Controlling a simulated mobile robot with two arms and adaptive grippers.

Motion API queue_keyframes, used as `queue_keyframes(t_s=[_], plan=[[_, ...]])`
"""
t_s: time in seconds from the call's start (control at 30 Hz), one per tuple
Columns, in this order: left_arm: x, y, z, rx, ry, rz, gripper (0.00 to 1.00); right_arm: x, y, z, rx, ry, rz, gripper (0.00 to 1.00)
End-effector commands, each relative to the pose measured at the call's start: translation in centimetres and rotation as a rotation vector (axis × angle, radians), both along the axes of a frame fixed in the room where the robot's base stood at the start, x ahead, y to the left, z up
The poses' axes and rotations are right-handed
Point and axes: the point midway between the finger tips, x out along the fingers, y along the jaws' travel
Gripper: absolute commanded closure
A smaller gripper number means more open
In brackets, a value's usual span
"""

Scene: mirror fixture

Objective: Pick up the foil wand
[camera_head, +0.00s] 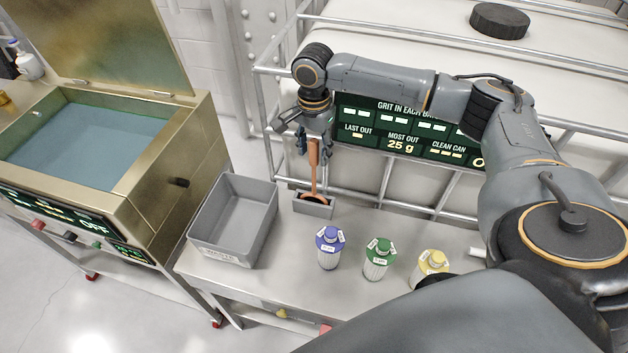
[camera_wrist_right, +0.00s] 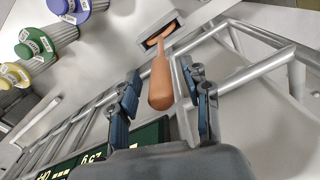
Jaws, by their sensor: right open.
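The foil wand (camera_head: 314,167) has an orange-brown handle and stands upright with its lower end in a small grey holder (camera_head: 312,206) on the steel table. My right gripper (camera_head: 313,147) is at the top of the handle in the head view. In the right wrist view, the wand's handle (camera_wrist_right: 161,82) lies between the two fingers of my right gripper (camera_wrist_right: 164,92), with a gap on each side. The fingers are open. The holder (camera_wrist_right: 160,32) shows beyond the handle in the wrist view. My left gripper is not in view.
A grey bin (camera_head: 235,218) stands left of the holder. Bottles with blue (camera_head: 329,246), green (camera_head: 378,257) and yellow (camera_head: 432,266) caps stand to the right. A metal cage rail and a dark display board (camera_head: 405,132) are close behind. A bath with an open lid (camera_head: 110,40) is far left.

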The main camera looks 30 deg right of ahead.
Motion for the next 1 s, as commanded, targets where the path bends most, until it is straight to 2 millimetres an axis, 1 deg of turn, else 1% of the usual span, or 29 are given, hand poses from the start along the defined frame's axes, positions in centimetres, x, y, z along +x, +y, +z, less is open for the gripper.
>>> queue_keyframes(t_s=[0.17, 0.2, 0.37, 0.4, 0.43, 0.8, 0.87, 0.97, 1.0], plan=[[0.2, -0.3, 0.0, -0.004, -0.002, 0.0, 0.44, 0.0, 0.0, -0.1, 0.0, -0.001, 0.0, 0.52], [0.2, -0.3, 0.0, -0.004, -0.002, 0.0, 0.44, 0.0, 0.0, -0.1, 0.0, -0.001, 0.0, 0.54], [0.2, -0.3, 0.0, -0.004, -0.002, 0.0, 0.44, 0.0, 0.0, -0.1, 0.0, -0.001, 0.0, 0.87], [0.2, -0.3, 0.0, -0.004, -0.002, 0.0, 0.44, 0.0, 0.0, 0.0, 0.0, -0.001, 0.0, 0.95], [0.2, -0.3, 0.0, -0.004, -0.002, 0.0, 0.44, 0.0, 0.0, 0.0, 0.0, -0.001, 0.0, 1.0], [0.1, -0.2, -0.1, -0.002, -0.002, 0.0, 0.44, 0.1, 0.0, 0.1, 0.001, -0.002, 0.0, 1.0], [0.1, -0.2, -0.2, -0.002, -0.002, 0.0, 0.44, 0.1, 0.0, 0.6, 0.002, -0.004, 0.0, 1.0], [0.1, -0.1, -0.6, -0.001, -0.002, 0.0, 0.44, 0.2, 0.0, 1.9, 0.002, -0.006, -0.001, 1.0], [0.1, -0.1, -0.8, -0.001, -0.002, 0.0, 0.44, 0.1, 0.0, 2.7, 0.001, -0.006, 0.0, 1.0]])
